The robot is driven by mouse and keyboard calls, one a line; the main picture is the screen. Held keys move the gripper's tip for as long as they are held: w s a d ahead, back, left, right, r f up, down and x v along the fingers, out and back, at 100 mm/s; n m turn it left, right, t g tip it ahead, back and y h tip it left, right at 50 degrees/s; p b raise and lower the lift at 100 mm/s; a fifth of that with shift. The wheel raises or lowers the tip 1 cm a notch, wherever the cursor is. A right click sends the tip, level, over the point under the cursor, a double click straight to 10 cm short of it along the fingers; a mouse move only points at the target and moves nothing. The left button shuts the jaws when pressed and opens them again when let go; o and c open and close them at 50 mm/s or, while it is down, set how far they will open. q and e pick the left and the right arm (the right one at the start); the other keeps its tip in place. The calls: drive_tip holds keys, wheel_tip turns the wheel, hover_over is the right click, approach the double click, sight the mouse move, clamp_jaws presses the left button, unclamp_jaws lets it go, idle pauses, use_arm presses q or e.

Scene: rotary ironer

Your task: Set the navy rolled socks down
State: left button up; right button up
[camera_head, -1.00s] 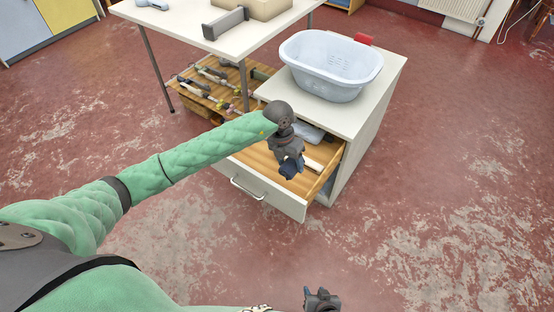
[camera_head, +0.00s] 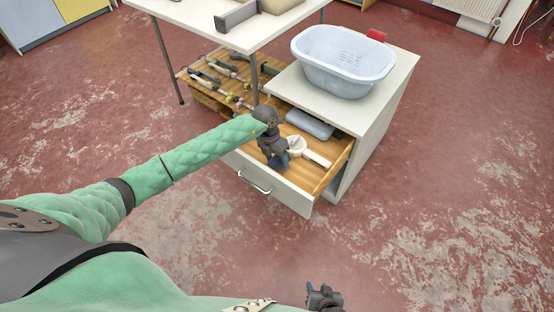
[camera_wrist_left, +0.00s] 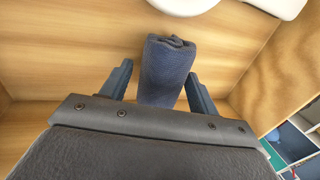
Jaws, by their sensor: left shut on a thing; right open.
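My left gripper (camera_head: 278,163) reaches over the open drawer (camera_head: 270,187) of the white cabinet. It is shut on the navy rolled socks (camera_wrist_left: 166,72), a dark blue roll between the two fingers in the left wrist view. Below the socks is the bare wooden drawer bottom (camera_wrist_left: 60,45); I cannot tell whether they touch it. In the head view the socks are hard to tell from the dark fingers. My right gripper (camera_head: 323,296) is open and empty at the bottom edge of the head view, well away from the drawer.
In the drawer, a white round thing with a handle (camera_head: 297,146) lies right of the left gripper, and a grey-blue item (camera_head: 310,124) lies behind. A pale blue basin (camera_head: 345,75) stands on the cabinet.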

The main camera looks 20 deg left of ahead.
use_arm(q)
drive_tip(key=shift+f, duration=0.35)
drive_tip(key=o, duration=1)
drive_tip(key=shift+c, duration=0.2)
drive_tip(key=shift+r, duration=0.15)
drive_tip(key=v, duration=1.2)
